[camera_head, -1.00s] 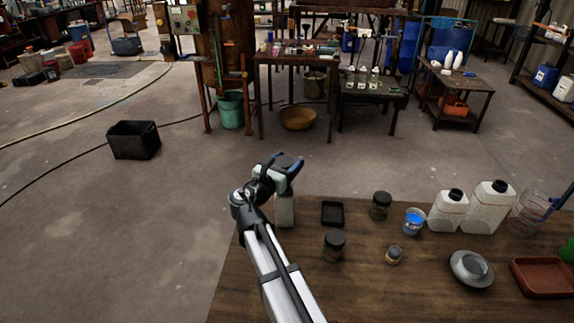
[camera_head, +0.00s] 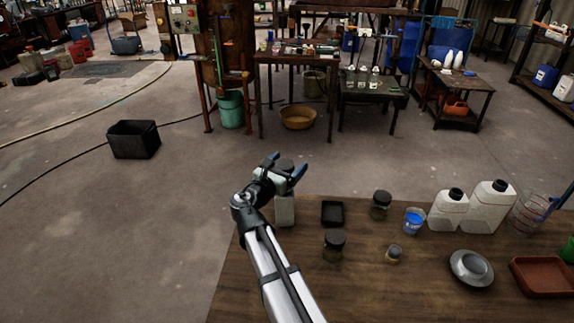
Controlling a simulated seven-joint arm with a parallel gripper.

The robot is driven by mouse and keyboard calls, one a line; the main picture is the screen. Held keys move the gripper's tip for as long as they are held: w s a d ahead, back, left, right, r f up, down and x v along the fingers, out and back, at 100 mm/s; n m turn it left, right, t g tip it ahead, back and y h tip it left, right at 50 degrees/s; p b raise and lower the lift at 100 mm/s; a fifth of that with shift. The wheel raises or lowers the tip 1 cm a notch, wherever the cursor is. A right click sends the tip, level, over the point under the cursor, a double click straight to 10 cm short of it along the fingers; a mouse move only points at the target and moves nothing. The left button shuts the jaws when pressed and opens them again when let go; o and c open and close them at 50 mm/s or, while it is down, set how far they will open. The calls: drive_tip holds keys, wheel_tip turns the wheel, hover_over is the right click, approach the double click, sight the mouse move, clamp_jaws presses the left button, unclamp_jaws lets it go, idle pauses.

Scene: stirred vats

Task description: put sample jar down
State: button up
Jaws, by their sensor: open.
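My gripper (camera_head: 286,168) is open above the far left corner of the wooden table (camera_head: 262,285), with its blue-tipped fingers apart. A dark round lid (camera_head: 285,164) shows between the fingers. Other dark-lidded jars stand upright to the right: one at the front (camera_head: 334,246), one farther back (camera_head: 381,205) and a small one (camera_head: 394,254).
A black square tray (camera_head: 332,213) lies right of the pale container. A blue-filled cup (camera_head: 413,221), two white jugs (camera_head: 448,210) (camera_head: 489,207), a metal dish (camera_head: 471,268) and a red-brown tray (camera_head: 541,277) are farther right. The table's front left is clear.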

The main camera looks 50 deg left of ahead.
drive_tip(key=shift+r, duration=0.15)
drive_tip(key=v, duration=1.2)
